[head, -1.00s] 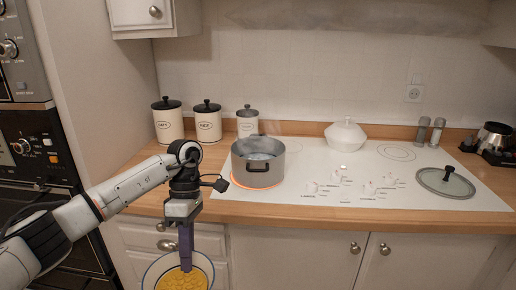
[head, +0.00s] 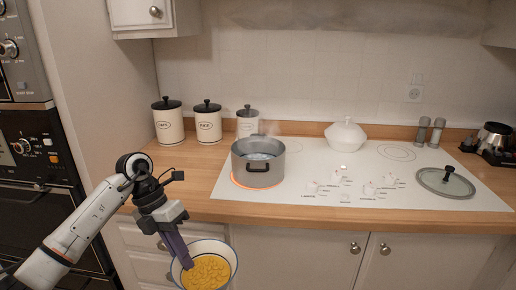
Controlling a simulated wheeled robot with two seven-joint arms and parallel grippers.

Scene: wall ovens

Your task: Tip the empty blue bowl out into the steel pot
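The bowl (head: 231,253) is white with a blue rim, at the bottom of the head view in front of the counter. It is not empty: yellow pieces (head: 207,272) cover its inside. My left gripper (head: 185,261) is shut on the bowl's left rim and holds it off the counter. The steel pot (head: 257,175) stands upright on a glowing orange burner, beyond and to the right of the bowl. It is open, with steam rising and liquid inside. My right gripper is not in view.
A glass lid (head: 444,182) lies on the right of the white cooktop (head: 330,200). The wooden counter edge (head: 350,218) lies between bowl and pot.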

